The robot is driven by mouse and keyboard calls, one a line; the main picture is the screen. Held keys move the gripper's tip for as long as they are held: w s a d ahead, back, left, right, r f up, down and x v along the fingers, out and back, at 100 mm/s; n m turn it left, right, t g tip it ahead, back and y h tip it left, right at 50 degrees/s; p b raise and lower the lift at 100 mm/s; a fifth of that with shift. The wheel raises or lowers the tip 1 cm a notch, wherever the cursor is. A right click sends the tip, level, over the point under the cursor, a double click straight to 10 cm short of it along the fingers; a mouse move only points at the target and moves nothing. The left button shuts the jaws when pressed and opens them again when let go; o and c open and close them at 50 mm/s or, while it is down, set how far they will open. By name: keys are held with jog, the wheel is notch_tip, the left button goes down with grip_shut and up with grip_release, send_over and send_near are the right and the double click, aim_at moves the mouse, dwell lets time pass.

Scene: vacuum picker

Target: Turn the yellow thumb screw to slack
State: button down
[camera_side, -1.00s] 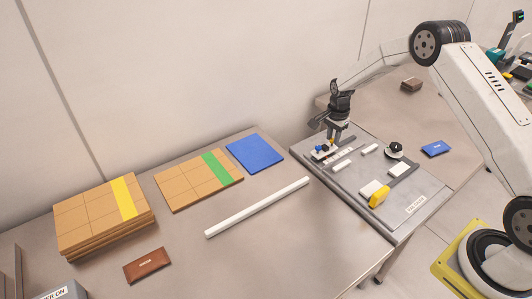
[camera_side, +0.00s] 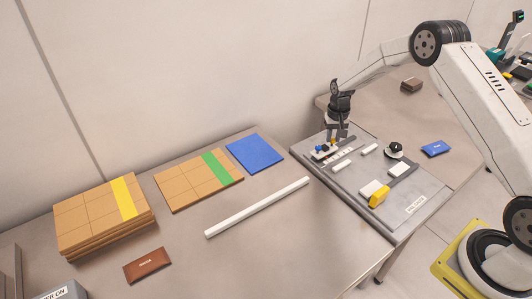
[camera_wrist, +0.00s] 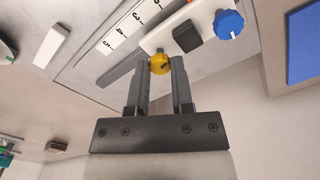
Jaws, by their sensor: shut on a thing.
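The yellow thumb screw (camera_wrist: 160,64) sits at the edge of a white block on the fixture plate in the wrist view. My gripper (camera_wrist: 160,70) has its two fingers on either side of the screw's head, shut on it. In the side view my gripper (camera_side: 336,138) points down at the far end of the grey plate (camera_side: 390,225); the screw is too small there to make out clearly. A blue knob (camera_wrist: 229,24) and a black block (camera_wrist: 187,36) stand beside the screw, near a numbered scale (camera_wrist: 124,30).
A yellow part (camera_side: 379,197), white blocks and a black round knob (camera_side: 396,147) stand on the plate. A white bar (camera_side: 258,207), a blue sheet (camera_side: 254,153) and cardboard stacks (camera_side: 105,215) lie to the left. A wall rises close behind my gripper.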

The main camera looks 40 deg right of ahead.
aim_at(333, 139)
jog(key=n, duration=1.4)
jog(key=shift+w, duration=0.1)
dwell(0.4)
jog(key=shift+c, duration=2.4)
grip_release()
jog(key=shift+r, duration=0.15)
jog(key=shift+r, duration=3.8)
